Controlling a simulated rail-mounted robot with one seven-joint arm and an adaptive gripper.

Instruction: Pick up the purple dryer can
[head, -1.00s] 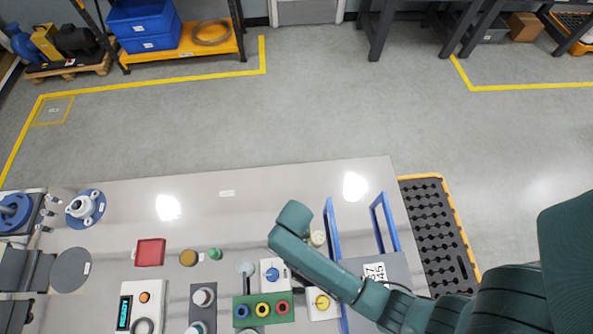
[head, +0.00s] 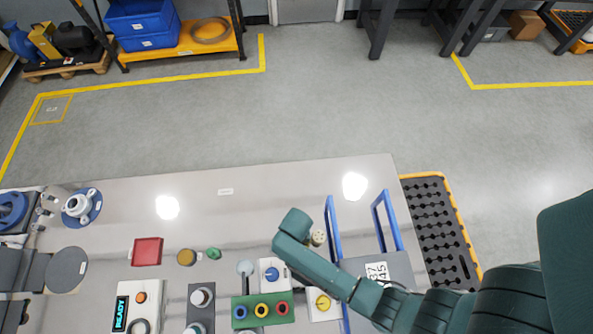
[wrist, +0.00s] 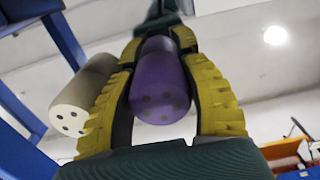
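The purple dryer can (wrist: 160,85) shows in the wrist view, its end with small dark holes facing the camera. My gripper (wrist: 160,60) has its ribbed yellow fingers on both sides of the can, and they appear to press against it. I cannot tell whether the can touches the table. In the head view the purple can is hidden behind my arm, and my fingertips do not show there.
A cream can (wrist: 80,95) lies close beside my left finger in the wrist view; it also shows in the head view (head: 318,238). Blue handles (head: 333,228) rise close by. A red tray (head: 147,251) and test devices stand to the left. The table's back strip is clear.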

